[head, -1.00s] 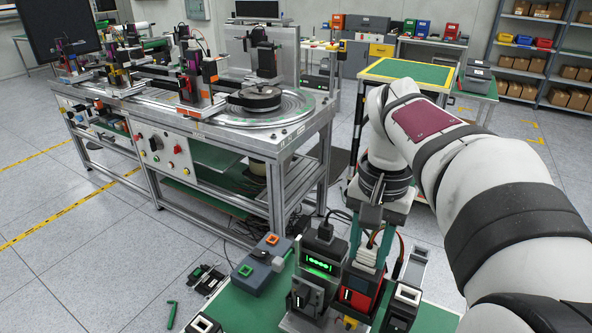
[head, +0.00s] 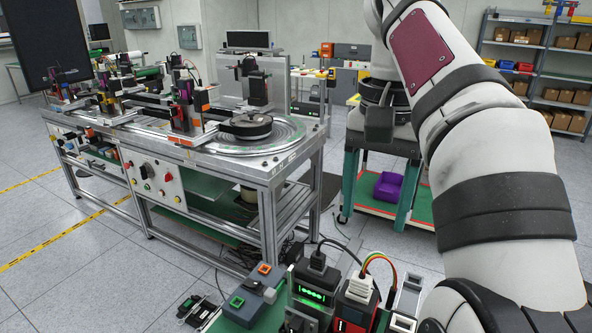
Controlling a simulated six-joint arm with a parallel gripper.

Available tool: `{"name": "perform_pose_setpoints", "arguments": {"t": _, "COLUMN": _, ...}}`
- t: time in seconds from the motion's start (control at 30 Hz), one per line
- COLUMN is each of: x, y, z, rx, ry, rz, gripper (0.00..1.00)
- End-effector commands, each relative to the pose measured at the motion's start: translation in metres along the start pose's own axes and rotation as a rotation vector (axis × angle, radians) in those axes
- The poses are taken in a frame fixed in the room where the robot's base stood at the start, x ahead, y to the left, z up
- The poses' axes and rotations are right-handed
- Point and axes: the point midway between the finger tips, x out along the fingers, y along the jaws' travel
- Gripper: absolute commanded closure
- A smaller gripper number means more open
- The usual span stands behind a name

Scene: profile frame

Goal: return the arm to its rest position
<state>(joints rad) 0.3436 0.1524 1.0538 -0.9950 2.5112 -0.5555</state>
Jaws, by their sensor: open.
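My arm (head: 490,190) rises from the lower right and bends at the top right. My gripper (head: 376,218) hangs down from the wrist, with its two teal fingers spread wide and nothing held between them. It is in the air above and beyond a black module with a lit green display (head: 316,293) and a red-and-black module with a white top (head: 357,295). Both modules stand upright on the bench near the bottom edge. The gripper is clear of both.
A long metal workstation (head: 225,165) with a round turntable (head: 248,128) stands at the left. A grey box with orange and green buttons (head: 250,295) sits left of the modules. A purple bin (head: 388,187) shows behind the fingers. Shelves (head: 540,75) stand at the back right.

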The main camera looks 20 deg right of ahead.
Motion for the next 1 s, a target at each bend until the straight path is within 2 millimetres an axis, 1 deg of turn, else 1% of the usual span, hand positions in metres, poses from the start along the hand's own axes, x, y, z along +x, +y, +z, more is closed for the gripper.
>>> {"name": "perform_pose_setpoints", "arguments": {"t": 0.1, "x": -0.013, "y": 0.001, "z": 0.000, "rx": -0.001, "ry": -0.003, "rz": 0.004, "gripper": 0.29}}
{"name": "perform_pose_setpoints", "arguments": {"t": 0.23, "x": -0.019, "y": 0.000, "z": 0.000, "rx": 0.002, "ry": -0.001, "rz": -0.001, "gripper": 0.29}}
{"name": "perform_pose_setpoints", "arguments": {"t": 0.67, "x": -0.021, "y": -0.001, "z": 0.000, "rx": 0.001, "ry": -0.002, "rz": -0.003, "gripper": 0.29}}
{"name": "perform_pose_setpoints", "arguments": {"t": 0.73, "x": -0.018, "y": 0.000, "z": 0.004, "rx": -0.012, "ry": -0.008, "rz": 0.005, "gripper": 0.29}}
{"name": "perform_pose_setpoints", "arguments": {"t": 0.77, "x": -0.015, "y": 0.000, "z": 0.009, "rx": -0.027, "ry": -0.015, "rz": 0.013, "gripper": 0.29}}
{"name": "perform_pose_setpoints", "arguments": {"t": 0.87, "x": 0.011, "y": 0.004, "z": 0.041, "rx": -0.130, "ry": -0.051, "rz": 0.055, "gripper": 0.29}}
{"name": "perform_pose_setpoints", "arguments": {"t": 0.9, "x": 0.029, "y": 0.006, "z": 0.059, "rx": -0.184, "ry": -0.064, "rz": 0.066, "gripper": 0.29}}
{"name": "perform_pose_setpoints", "arguments": {"t": 0.97, "x": 0.062, "y": 0.007, "z": 0.089, "rx": -0.254, "ry": -0.079, "rz": 0.062, "gripper": 0.29}}
{"name": "perform_pose_setpoints", "arguments": {"t": 1.0, "x": 0.086, "y": 0.008, "z": 0.109, "rx": -0.291, "ry": -0.085, "rz": 0.049, "gripper": 0.29}}
